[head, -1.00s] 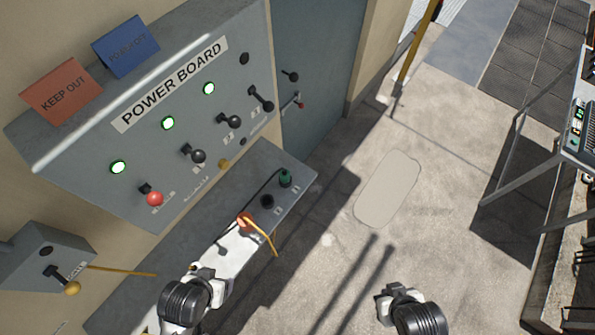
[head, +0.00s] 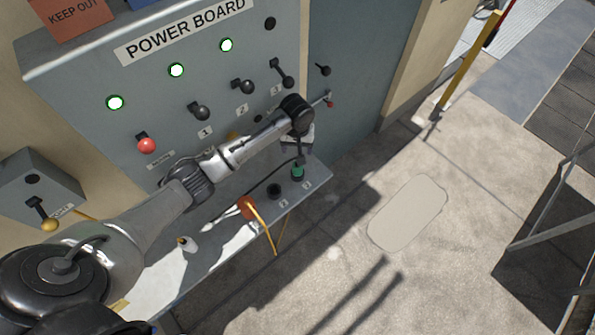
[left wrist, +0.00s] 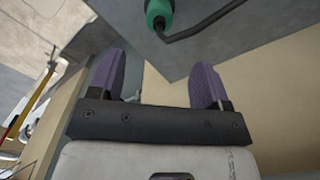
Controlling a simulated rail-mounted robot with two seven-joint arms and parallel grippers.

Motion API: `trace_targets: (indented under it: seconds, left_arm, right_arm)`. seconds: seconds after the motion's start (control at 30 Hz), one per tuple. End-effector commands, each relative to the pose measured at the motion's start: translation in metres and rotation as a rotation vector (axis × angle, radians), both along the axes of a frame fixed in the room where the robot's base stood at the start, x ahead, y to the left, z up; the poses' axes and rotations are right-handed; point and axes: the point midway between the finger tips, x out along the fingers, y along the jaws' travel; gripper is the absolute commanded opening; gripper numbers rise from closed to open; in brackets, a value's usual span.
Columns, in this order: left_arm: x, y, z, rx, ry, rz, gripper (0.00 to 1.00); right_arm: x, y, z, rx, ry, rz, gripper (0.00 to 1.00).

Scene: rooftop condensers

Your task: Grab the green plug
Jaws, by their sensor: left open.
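The green plug (head: 297,172) sits upright at the far right end of the grey shelf (head: 228,236) below the power board, with a dark cable attached. My left gripper (head: 301,156) hangs at the plug, just above and behind it in the head view. In the left wrist view, the purple fingers (left wrist: 158,76) are apart with nothing between them. The green plug (left wrist: 158,13) shows there beyond the fingertips, cut off by the top edge. My right gripper is out of view.
An orange plug (head: 246,207) with a yellow cable and a dark socket (head: 274,191) are on the shelf, left of the green plug. The power board (head: 180,90) with several levers rises behind my left arm. Open floor lies to the right.

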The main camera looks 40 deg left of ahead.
Motion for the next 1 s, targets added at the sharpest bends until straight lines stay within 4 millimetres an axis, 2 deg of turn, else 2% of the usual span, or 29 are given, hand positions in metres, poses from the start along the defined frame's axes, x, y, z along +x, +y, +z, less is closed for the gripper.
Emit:
trace_targets:
  seconds: [0.4,0.77,1.0]
  left_arm:
    - [0.001,0.002,-0.065,0.000,0.004,0.010,0.71]
    - [0.001,0.001,-0.087,0.000,0.003,0.008,0.71]
    - [0.001,0.000,-0.118,0.000,0.003,0.009,0.71]
  right_arm:
    - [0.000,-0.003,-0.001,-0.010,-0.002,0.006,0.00]
    - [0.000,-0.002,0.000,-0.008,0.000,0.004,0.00]
    - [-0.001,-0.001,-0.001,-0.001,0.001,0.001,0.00]
